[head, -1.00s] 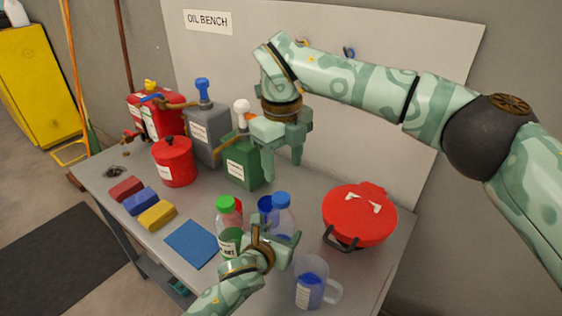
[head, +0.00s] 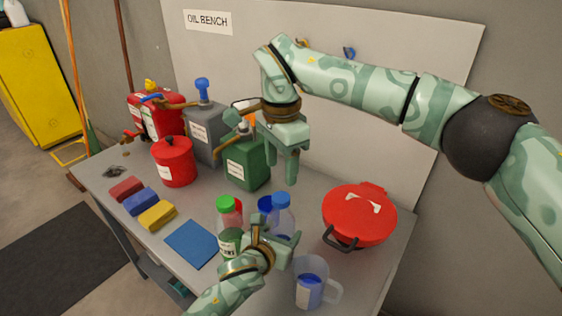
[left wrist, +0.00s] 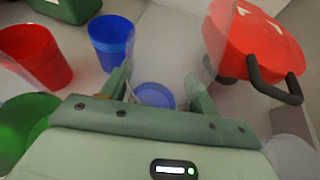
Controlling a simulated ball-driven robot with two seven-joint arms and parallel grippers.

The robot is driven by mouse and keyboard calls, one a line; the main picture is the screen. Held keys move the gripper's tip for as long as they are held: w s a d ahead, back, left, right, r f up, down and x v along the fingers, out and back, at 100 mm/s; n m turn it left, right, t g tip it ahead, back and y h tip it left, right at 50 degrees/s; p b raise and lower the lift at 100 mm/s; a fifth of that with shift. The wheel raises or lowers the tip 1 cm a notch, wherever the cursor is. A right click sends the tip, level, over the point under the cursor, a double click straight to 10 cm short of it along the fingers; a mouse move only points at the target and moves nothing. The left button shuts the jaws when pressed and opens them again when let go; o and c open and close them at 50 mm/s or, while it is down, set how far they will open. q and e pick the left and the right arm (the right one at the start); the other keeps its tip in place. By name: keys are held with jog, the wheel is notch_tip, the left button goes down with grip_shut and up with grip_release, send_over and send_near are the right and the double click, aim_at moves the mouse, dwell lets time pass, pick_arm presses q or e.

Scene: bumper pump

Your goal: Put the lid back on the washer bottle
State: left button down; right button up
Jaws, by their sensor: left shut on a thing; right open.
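The clear bottle (head: 282,214) with a blue lid (head: 281,199), seemingly the washer bottle, stands upright near the middle front of the bench. The blue lid appears on its top. My left gripper (head: 274,237) is shut on this bottle from the front. In the left wrist view, the blue lid (left wrist: 155,95) shows as a round disc between the two fingers; the bottle's lower part is hidden. My right gripper (head: 281,150) is open and empty, pointing down above the bench, in front of the green canister and well above the bottle.
A green-capped bottle (head: 229,225) stands close left of my left gripper. Blue (left wrist: 112,40) and red (left wrist: 35,52) cups stand behind it. A green canister (head: 246,165) stands behind.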

aim_at(281, 197)
jog(key=shift+f, duration=4)
jog(key=shift+c, duration=0.3)
